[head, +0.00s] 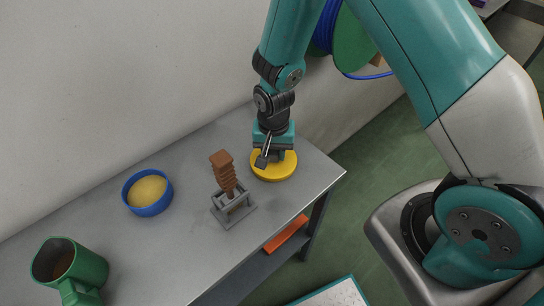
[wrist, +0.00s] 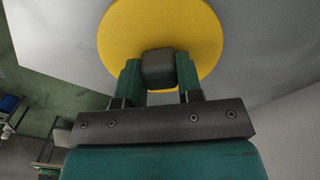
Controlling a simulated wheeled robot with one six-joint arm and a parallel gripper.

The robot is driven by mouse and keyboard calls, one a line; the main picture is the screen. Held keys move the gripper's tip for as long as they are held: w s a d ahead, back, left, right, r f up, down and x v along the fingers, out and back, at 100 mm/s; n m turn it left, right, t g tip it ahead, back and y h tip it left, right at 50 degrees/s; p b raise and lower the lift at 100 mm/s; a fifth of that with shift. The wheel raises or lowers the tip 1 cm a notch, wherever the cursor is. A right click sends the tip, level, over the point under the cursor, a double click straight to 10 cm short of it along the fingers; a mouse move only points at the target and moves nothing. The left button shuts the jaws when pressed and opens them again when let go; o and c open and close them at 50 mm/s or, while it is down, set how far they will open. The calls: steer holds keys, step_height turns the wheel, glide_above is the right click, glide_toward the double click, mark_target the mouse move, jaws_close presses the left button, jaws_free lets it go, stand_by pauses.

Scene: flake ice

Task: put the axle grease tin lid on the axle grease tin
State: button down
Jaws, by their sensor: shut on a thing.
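The yellow round axle grease tin lid (head: 275,172) is at the right part of the grey table. My gripper (head: 272,155) is above it, shut on the dark knob at the lid's middle. In the wrist view the yellow lid (wrist: 160,25) fills the top middle, with the dark knob between my gripper's fingers (wrist: 159,75). Whether the lid touches the table is hard to tell. The axle grease tin (head: 148,193), a blue round tin with yellow grease inside, stands uncovered on the table, left of the lid.
A grey stand with a brown ribbed block (head: 224,170) stands between the tin and the lid. A green jug (head: 70,270) is at the table's lower left. An orange object (head: 286,233) lies on the shelf below. A wall runs behind the table (head: 190,150).

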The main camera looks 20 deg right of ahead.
steer(key=shift+r, duration=0.3)
steer(key=shift+r+p, duration=1.6)
steer(key=shift+r, duration=0.05)
steer(key=shift+r, duration=0.1)
step_height(320, 180, up, 4)
steer(key=p, duration=0.3)
steer(key=shift+r+p, duration=0.25)
steer(key=shift+p, duration=0.15)
steer(key=shift+a+r, duration=0.1)
steer(key=shift+w+a+f+m+b, duration=0.1)
steer(key=shift+w+a+m+b, duration=0.35)
steer(key=shift+a, duration=4.95)
steer(key=shift+w+a+f+m+b, duration=0.2)
steer(key=shift+a+m+b, duration=0.45)
steer(key=shift+a, duration=4.7)
steer(key=shift+w+a+r+m+b, duration=0.1)
steer(key=shift+w+a+m+b, duration=0.45)
steer(key=shift+a, duration=4.85)
steer(key=shift+s+d+f+b, duration=0.1)
steer(key=shift+f+b, duration=0.9)
steer(key=shift+f, duration=0.4)
